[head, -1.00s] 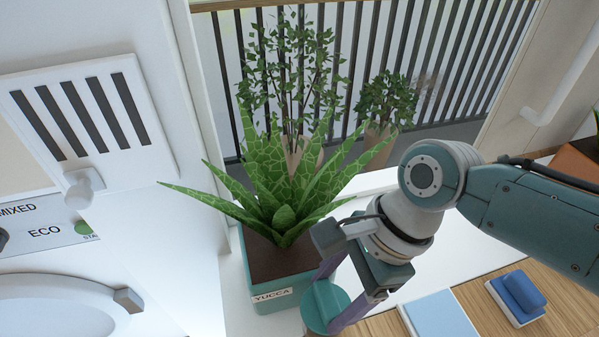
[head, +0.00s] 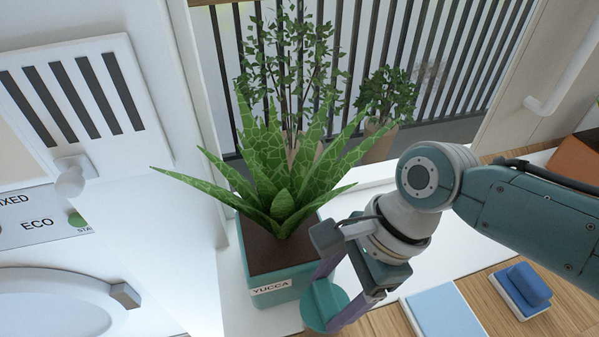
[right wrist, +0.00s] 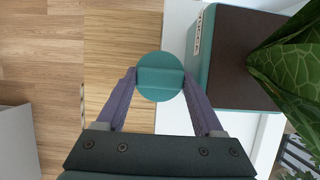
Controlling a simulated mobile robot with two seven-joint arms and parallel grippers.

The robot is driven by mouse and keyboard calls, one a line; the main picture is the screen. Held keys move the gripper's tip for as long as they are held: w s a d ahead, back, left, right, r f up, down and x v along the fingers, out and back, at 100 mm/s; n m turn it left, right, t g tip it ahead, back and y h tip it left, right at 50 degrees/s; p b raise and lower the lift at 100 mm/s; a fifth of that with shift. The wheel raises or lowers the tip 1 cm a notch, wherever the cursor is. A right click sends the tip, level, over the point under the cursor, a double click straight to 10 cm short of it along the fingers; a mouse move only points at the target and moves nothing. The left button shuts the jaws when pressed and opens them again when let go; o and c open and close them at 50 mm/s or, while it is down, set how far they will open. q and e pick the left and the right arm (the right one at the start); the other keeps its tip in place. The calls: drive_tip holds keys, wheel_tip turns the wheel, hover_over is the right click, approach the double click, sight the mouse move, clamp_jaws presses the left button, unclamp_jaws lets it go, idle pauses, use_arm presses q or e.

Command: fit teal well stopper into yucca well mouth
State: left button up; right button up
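The teal stopper (head: 325,305) is a round disc with a raised grip bar. It also shows in the right wrist view (right wrist: 160,88). My right gripper (head: 330,300) is shut on it, with one purple finger on each side. The yucca planter (head: 280,292) is a teal square pot with a white YUCCA label, dark soil and patterned green leaves. The stopper is held just right of the pot's front corner, apart from it in the right wrist view (right wrist: 197,85). No well mouth can be made out; leaves cover part of the soil. My left gripper is not in view.
A light blue flat panel (head: 445,310) and a blue block on a white base (head: 522,290) lie on the wooden counter at right. An orange planter (head: 575,158) stands at far right. A white slotted panel (head: 75,100) is at left. Railings stand behind.

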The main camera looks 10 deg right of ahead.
drive_tip(key=o, duration=0.4)
drive_tip(key=shift+o, duration=0.2)
drive_tip(key=shift+r, duration=0.15)
drive_tip(key=shift+d+r+p, duration=0.15)
drive_tip(key=shift+r+p, duration=0.15)
drive_tip(key=shift+r, duration=0.05)
drive_tip(key=p+v, duration=0.2)
drive_tip(key=v, duration=0.7)
drive_tip(key=shift+f, duration=0.1)
